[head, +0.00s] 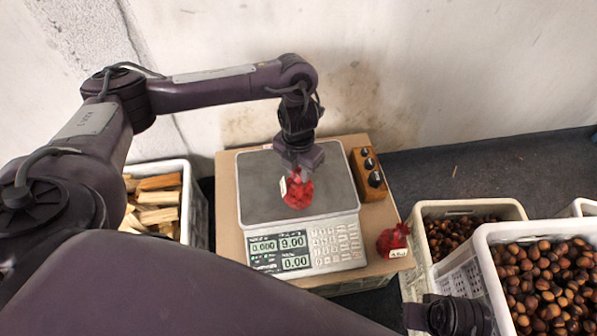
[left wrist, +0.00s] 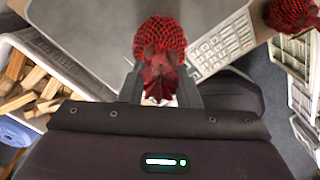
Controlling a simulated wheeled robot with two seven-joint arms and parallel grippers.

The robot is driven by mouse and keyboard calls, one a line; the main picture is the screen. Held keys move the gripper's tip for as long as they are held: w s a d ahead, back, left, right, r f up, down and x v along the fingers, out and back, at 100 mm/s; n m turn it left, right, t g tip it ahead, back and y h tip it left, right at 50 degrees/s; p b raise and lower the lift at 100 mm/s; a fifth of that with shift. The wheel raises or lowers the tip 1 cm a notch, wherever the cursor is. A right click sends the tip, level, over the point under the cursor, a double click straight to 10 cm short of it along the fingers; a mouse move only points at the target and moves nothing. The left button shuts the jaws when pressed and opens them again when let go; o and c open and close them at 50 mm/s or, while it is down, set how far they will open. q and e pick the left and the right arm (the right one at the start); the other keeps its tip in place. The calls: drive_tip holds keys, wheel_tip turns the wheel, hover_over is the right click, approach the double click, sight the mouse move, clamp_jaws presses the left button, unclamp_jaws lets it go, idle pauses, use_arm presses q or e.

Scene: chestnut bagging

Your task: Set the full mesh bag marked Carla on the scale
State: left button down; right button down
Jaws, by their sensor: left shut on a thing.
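My left gripper (head: 301,160) comes down over the scale and is shut on the gathered neck of a full red mesh bag (head: 297,192). The bag hangs upright over the grey pan of the scale (head: 252,177), with a small pale tag at its left whose writing is too small to read. The bag's red mesh also shows in the left wrist view (left wrist: 160,38), between the fingers. The scale display appears to read 0.000, 9.00 and 0.00. My right gripper (head: 455,314) seems to be the dark part at the bottom right; its jaws are unclear.
A second red mesh bag (head: 392,240), tagged, sits on the right corner of the cardboard box (head: 225,215) under the scale. Chestnut crates (head: 479,243) stand right, a crate of wood (head: 187,205) left.

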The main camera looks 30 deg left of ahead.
use_arm(q)
drive_tip(key=shift+f, duration=0.15)
use_arm(e)
drive_tip(key=shift+r, duration=0.3)
use_arm(q)
drive_tip(key=shift+f, duration=0.15)
drive_tip(key=c, duration=1.1)
unclamp_jaws()
use_arm(e)
drive_tip(key=shift+a+f, duration=0.1)
drive_tip(key=shift+a, duration=0.05)
